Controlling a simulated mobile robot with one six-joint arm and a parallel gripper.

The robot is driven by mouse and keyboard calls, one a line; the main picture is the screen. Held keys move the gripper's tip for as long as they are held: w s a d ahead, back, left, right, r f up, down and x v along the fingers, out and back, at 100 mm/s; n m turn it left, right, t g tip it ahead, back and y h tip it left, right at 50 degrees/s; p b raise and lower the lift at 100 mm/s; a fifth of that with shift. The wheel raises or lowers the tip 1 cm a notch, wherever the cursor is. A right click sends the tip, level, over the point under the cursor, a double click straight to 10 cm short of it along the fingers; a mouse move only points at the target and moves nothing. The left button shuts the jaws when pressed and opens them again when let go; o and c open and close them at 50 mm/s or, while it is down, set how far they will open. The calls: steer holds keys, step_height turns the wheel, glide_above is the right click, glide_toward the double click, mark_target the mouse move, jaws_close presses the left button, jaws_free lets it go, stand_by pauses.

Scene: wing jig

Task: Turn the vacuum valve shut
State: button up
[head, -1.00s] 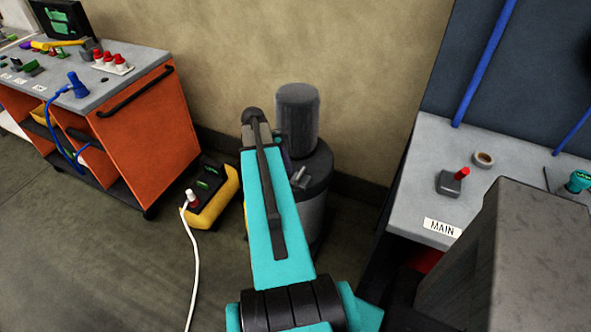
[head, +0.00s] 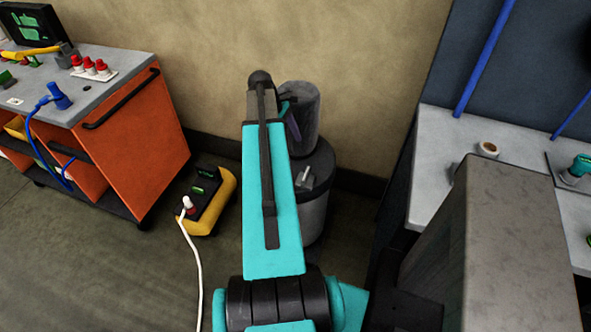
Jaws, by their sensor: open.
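A dark grey tank with a narrower cylinder on top (head: 305,110) stands in the corner by the wall. A small light grey lever-like part (head: 306,178) sits on the tank's shoulder, just right of my arm; I cannot tell for sure that it is the vacuum valve, or how it is turned. My teal arm reaches forward across the middle of the view and covers the tank's left side. A small piece of my wrist shows beyond the arm, in front of the upper cylinder. My jaws are hidden behind the arm, and I see nothing held.
A yellow and black box (head: 208,198) with a white cable (head: 199,270) stands on the floor left of my arm. An orange cart (head: 135,160) stands at the left. A grey bench (head: 430,170) is at the right, partly behind a grey block (head: 500,220).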

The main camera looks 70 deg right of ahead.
mark_target(305, 173)
steer(key=shift+w, duration=0.1)
stand_by(0.3)
steer(key=shift+p+x, duration=1.7)
steer(key=shift+x, duration=5.2)
steer(key=c, duration=1.1)
